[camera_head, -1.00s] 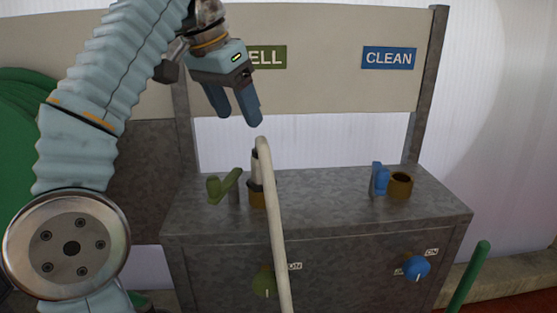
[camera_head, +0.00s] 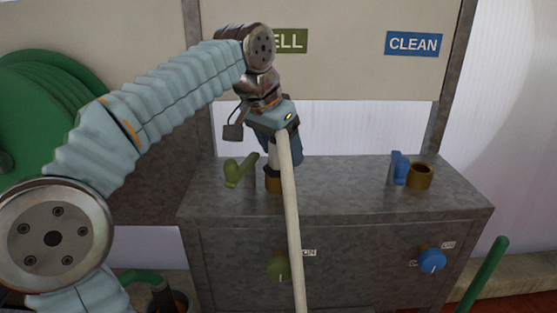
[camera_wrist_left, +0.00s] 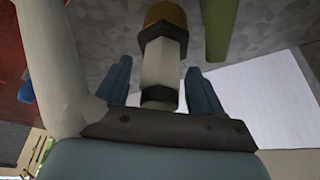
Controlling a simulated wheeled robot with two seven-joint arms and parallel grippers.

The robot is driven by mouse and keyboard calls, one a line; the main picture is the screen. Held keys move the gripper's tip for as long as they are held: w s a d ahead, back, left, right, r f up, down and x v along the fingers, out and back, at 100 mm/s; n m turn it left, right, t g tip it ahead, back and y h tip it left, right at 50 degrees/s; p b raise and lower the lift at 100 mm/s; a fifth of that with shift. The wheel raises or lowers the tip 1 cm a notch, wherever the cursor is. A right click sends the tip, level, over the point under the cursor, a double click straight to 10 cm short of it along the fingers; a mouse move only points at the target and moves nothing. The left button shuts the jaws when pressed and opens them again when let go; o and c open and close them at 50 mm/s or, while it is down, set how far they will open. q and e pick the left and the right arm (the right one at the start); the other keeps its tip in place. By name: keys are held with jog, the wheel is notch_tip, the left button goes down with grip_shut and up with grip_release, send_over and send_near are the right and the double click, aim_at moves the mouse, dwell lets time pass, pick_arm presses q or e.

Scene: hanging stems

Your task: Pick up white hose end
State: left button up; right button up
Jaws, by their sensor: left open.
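The white hose (camera_head: 289,215) hangs down in front of the metal cabinet. Its end, a pale fitting with a dark collar (camera_wrist_left: 160,62), stands on the brass port at the left of the cabinet top, under the partly covered "ELL" sign. My left gripper (camera_head: 283,150) is at the hose end from above. In the left wrist view, the blue fingers of my left gripper (camera_wrist_left: 160,85) are open, one on each side of the hose end. Contact cannot be told. My right gripper is not in view.
A green lever (camera_head: 238,171) stands just left of the hose end. A blue lever (camera_head: 399,168) and an open brass port (camera_head: 420,176) are at the right under the CLEAN sign (camera_head: 413,43). Green and blue knobs are on the cabinet front. A green hose reel (camera_head: 50,105) is at left.

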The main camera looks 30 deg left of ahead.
pick_arm(q)
jog(key=shift+w+f, duration=0.1)
jog(key=shift+f, duration=0.1)
jog(key=c, duration=1)
jog(key=shift+c, duration=0.3)
jog(key=shift+r, duration=0.1)
